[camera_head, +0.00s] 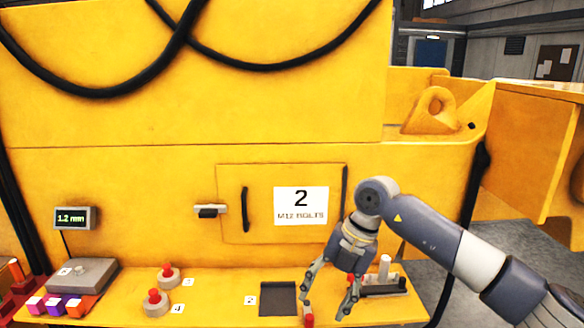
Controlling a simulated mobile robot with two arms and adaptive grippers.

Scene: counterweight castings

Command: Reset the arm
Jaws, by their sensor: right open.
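My right arm (455,250) comes in from the lower right. Its gripper (326,312) points down over the yellow ledge (220,291), with its two fingers spread apart. A small red object (308,315) is beside the left finger near the bottom edge; I cannot tell whether they touch. Nothing shows clamped between the fingers. The arm and gripper cover part of the ledge and of a black holder (385,287) with a pale cylinder (384,264). My left gripper is not in view.
On the ledge are a dark square pad (278,299), two red-topped knobs (168,274), a grey box (82,273) and coloured blocks (55,305). A "1.2 mm" display (75,218) is at left. Black cables hang above.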

